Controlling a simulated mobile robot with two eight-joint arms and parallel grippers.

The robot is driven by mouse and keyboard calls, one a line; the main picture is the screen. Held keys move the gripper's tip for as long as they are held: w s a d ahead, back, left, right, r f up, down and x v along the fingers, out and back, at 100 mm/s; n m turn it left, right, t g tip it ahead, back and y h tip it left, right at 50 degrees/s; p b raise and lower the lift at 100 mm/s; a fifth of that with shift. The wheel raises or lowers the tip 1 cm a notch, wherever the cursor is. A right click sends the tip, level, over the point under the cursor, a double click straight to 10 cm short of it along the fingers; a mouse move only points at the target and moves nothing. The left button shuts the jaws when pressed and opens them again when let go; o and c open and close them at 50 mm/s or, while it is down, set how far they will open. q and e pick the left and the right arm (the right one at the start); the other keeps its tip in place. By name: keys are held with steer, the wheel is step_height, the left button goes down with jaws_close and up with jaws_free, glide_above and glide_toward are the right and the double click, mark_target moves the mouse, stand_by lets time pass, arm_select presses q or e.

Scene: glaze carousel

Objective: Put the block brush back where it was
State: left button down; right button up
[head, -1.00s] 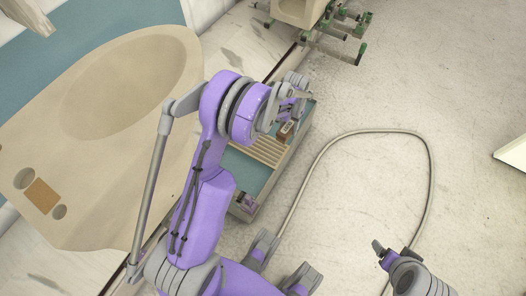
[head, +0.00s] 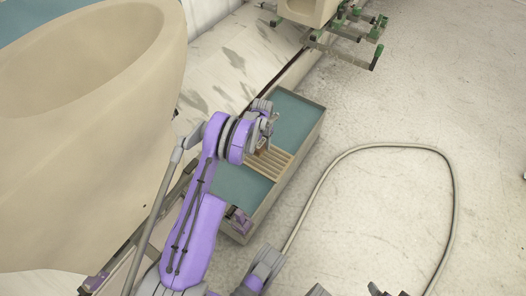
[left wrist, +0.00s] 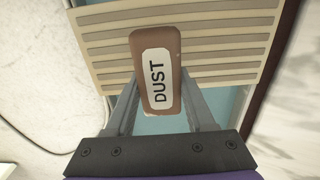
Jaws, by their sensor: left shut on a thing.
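The block brush (left wrist: 156,99) is a brown block with a white label reading DUST. My left gripper (left wrist: 160,104) is shut on it, with one finger at each side. In the head view the left gripper (head: 266,137) is over the long bench tray (head: 291,150), at the slatted rack (head: 274,164). The wrist view shows the brush in front of the pale slats (left wrist: 222,35), crossing their near edge. I cannot tell whether it touches them. The brush's underside is hidden. My right gripper is not seen.
The tray has teal surfaces on both sides of the slats. A large beige basin-like body (head: 85,130) fills the left. A stand with green-tipped feet (head: 376,58) is at the top.

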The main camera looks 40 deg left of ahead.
mark_target(263, 149)
arm_select(q)
steer(key=shift+f+b, duration=0.55)
steer(key=shift+f, duration=1.9)
steer(key=shift+c, duration=1.3)
jaws_free()
steer(key=shift+f, duration=0.1)
